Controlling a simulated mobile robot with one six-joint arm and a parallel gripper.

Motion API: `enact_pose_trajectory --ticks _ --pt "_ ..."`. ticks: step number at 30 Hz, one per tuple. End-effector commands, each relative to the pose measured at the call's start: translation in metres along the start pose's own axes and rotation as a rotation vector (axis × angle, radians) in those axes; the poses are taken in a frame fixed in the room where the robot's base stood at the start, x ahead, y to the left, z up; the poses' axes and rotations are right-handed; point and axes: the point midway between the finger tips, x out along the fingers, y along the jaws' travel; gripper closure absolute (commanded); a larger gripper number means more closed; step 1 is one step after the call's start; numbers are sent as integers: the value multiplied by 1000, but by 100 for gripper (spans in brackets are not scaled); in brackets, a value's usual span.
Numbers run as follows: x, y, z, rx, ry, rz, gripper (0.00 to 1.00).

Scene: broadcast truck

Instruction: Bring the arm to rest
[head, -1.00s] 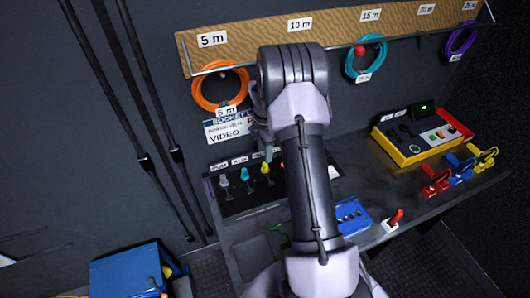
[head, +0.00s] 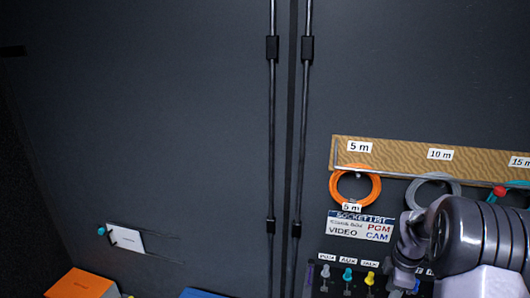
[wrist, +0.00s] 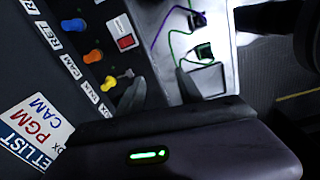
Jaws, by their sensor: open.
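My arm shows at the lower right of the head view, its rounded wrist joint in front of the cable board. My gripper (head: 400,283) hangs from it over the socket panel, partly cut off by the lower edge. In the wrist view the two grey fingers of my gripper (wrist: 158,88) stand apart with nothing between them. A yellowish plug (wrist: 125,76) on the panel lies close to the left finger; I cannot tell whether they touch.
A socket panel with coloured plugs (head: 347,275) lies below the socket list sign (head: 360,227). An orange cable coil (head: 355,203) and a grey coil (head: 411,190) hang from the board (head: 400,156). An orange box (head: 82,284) stands lower left. Two poles (head: 272,130) stand against the wall.

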Motion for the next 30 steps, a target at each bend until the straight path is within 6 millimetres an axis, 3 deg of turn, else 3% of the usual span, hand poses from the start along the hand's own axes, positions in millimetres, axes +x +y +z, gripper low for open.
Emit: enact_pose_trajectory --ticks 5,10,14,16,18,22,25,30 --pt "-49 -23 -38 213 32 65 57" --pt "-98 -66 -75 469 97 123 57" --pt "-132 -127 -107 737 193 159 57" --pt "-144 -175 -123 924 276 165 57" --pt "-145 -225 -134 1115 367 148 57" --pt "-134 -293 -142 1382 498 82 57" --pt "-126 -318 -143 1491 547 40 57" --pt "-125 -324 -143 1529 562 24 57"
